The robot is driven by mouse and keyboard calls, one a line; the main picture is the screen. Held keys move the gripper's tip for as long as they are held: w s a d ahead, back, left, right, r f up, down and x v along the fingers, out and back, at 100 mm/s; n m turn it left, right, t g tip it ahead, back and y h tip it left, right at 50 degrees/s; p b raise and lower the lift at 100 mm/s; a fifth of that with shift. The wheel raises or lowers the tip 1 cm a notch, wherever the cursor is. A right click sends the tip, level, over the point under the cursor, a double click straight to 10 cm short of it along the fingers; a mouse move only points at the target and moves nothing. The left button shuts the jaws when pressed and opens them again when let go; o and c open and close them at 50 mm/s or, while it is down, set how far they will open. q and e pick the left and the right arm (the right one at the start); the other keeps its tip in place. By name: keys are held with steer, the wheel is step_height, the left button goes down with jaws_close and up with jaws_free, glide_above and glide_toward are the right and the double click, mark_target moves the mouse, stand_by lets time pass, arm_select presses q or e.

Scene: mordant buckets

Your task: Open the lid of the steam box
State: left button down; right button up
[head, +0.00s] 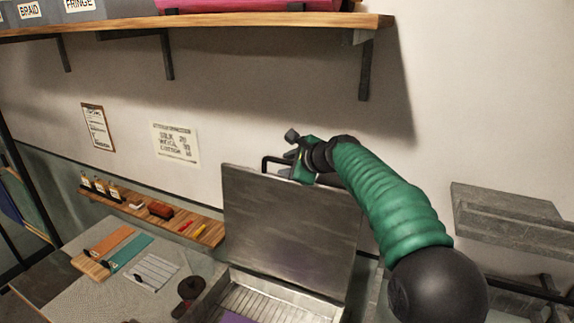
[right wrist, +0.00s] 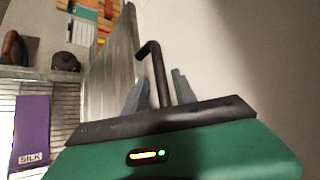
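The steam box (head: 338,305) stands at the bottom centre of the head view. Its metal lid (head: 290,225) stands raised, nearly upright, at the back of the box. In the right wrist view the lid (right wrist: 110,75) is seen edge-on. The black bar handle (head: 268,163) is at the lid's top edge. My right gripper (head: 296,150) is at this handle. In the right wrist view its two fingers (right wrist: 158,88) stand apart, with the handle (right wrist: 156,62) between them and gaps visible. My left gripper is not in view.
A purple piece labelled SILK (right wrist: 31,130) lies on the box's slatted rack. A wooden wall ledge (head: 150,208) with bottles is to the left, above a table (head: 60,265) with coloured strips. A high shelf (head: 200,27) overhangs; a grey ledge (head: 510,215) is at right.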

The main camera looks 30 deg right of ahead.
steer(key=shift+d+f, duration=0.1)
steer(key=shift+d, duration=0.05)
steer(key=shift+s, duration=0.1)
steer(key=b+v, duration=0.5)
steer(key=v, duration=1.1)
steer(key=shift+r, duration=0.25)
steer(key=shift+s, duration=0.1)
steer(key=shift+s, duration=0.1)
